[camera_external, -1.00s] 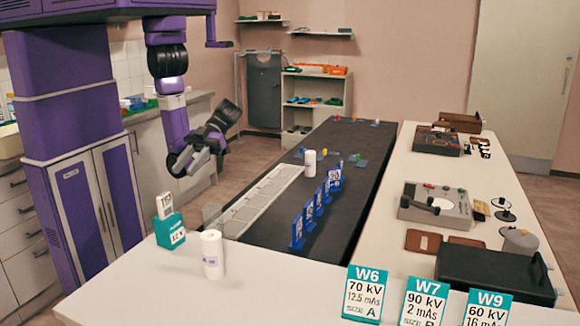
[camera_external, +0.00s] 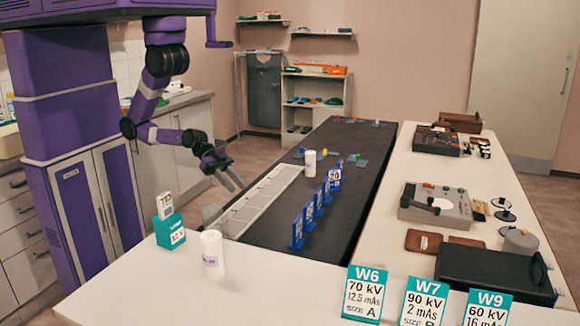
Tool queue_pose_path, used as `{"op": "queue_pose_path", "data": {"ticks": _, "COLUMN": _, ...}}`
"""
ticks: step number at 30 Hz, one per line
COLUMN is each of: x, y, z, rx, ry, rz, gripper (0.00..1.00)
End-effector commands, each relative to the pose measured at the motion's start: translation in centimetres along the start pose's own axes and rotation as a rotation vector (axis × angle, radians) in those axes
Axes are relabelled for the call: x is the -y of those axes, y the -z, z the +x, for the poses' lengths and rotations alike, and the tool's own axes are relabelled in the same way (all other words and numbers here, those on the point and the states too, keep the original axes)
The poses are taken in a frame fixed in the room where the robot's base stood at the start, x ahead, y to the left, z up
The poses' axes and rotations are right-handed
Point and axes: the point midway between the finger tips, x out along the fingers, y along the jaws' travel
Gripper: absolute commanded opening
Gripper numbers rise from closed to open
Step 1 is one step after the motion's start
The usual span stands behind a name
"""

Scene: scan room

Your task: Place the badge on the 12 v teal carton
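The teal carton (camera_external: 171,232) stands on the near left end of the white counter. Its front label seems to read 12 V. A white tag (camera_external: 164,203) with dark print stands upright on top of the carton, and it may be the badge. I cannot read its text for sure. My gripper (camera_external: 234,186) is past the counter's far edge, to the right of the carton and near the left side of the dark table. Its fingers point down and to the right. They look apart, with nothing visible between them.
A white bottle (camera_external: 212,254) stands right of the carton. A pale slotted strip (camera_external: 259,197) runs along the dark table (camera_external: 345,215), beside a row of blue number stands (camera_external: 308,219). Teal cards (camera_external: 365,294) stand at the front right. The middle of the near counter is clear.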

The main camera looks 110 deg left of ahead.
Motion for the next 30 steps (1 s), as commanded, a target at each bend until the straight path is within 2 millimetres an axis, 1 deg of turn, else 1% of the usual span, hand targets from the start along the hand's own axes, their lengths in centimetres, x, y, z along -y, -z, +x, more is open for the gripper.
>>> {"op": "queue_pose_path", "data": {"ticks": 1, "x": 1.1, "y": -1.2, "z": -1.9, "rx": -0.007, "ry": 0.065, "rz": -0.013, "gripper": 0.34}}
{"op": "queue_pose_path", "data": {"ticks": 2, "x": 1.7, "y": -1.5, "z": -2.9, "rx": -0.022, "ry": 0.100, "rz": -0.017, "gripper": 0.34}}
{"op": "queue_pose_path", "data": {"ticks": 3, "x": 2.3, "y": -1.9, "z": -4.3, "rx": -0.040, "ry": 0.144, "rz": -0.021, "gripper": 0.34}}
{"op": "queue_pose_path", "data": {"ticks": 5, "x": 2.9, "y": -2.1, "z": -6.4, "rx": -0.072, "ry": 0.199, "rz": -0.021, "gripper": 0.34}}
{"op": "queue_pose_path", "data": {"ticks": 6, "x": 3.0, "y": -2.2, "z": -7.8, "rx": -0.092, "ry": 0.230, "rz": -0.018, "gripper": 0.34}}
{"op": "queue_pose_path", "data": {"ticks": 9, "x": 2.9, "y": -2.0, "z": -10.9, "rx": -0.141, "ry": 0.282, "rz": -0.010, "gripper": 0.34}}
{"op": "queue_pose_path", "data": {"ticks": 12, "x": 2.3, "y": -1.6, "z": -13.1, "rx": -0.179, "ry": 0.307, "rz": 0.000, "gripper": 0.34}}
{"op": "queue_pose_path", "data": {"ticks": 15, "x": 1.7, "y": -1.2, "z": -14.4, "rx": -0.205, "ry": 0.316, "rz": 0.006, "gripper": 0.34}}
{"op": "queue_pose_path", "data": {"ticks": 18, "x": 1.5, "y": -0.9, "z": -14.9, "rx": -0.217, "ry": 0.318, "rz": 0.009, "gripper": 0.34}}
{"op": "queue_pose_path", "data": {"ticks": 30, "x": 1.5, "y": -0.9, "z": -14.9, "rx": -0.220, "ry": 0.318, "rz": 0.010, "gripper": 0.34}}
